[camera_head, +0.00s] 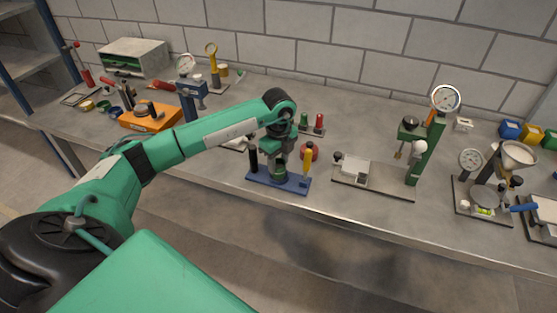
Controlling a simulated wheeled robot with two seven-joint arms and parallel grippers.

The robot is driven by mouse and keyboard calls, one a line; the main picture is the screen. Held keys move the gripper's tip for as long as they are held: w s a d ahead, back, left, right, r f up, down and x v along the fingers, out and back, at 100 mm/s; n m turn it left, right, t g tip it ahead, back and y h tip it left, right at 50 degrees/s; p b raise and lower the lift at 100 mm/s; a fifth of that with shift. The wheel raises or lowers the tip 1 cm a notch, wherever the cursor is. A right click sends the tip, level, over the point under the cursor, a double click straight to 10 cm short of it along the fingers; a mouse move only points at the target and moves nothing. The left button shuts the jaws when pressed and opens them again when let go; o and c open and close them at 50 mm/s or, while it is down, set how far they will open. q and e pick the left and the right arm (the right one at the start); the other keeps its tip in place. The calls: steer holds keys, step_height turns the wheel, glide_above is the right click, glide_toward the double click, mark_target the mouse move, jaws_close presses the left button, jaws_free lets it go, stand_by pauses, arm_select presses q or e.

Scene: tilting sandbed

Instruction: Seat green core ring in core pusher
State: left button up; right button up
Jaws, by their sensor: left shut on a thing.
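The core pusher appears to be the blue-based device (299,188), with a black post at its left and a yellow upright at its right. It stands near the bench's front edge. My left gripper (279,160) points down over the middle of the blue base, between the two uprights. It is shut on the green core ring (279,169), which is small and mostly hidden by the fingers. The ring is at or just above the device's centre; I cannot tell whether it touches. My right gripper is not in view.
Behind are small red and green pieces (318,122). To the right are a grey plate device (385,186) with a green column and dial, and a funnel device (518,154). An orange box (150,118) stands at left.

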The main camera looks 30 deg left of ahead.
arm_select(q)
steer(key=shift+f+b, duration=0.55)
steer(key=shift+f, duration=0.35)
stand_by(0.3)
steer(key=o, duration=1.1)
steer(key=shift+c, duration=0.2)
steer(key=shift+r, duration=0.15)
step_height(320, 180, up, 14)
steer(key=b, duration=0.3)
steer(key=shift+f, duration=0.2)
steer(key=shift+f, duration=0.1)
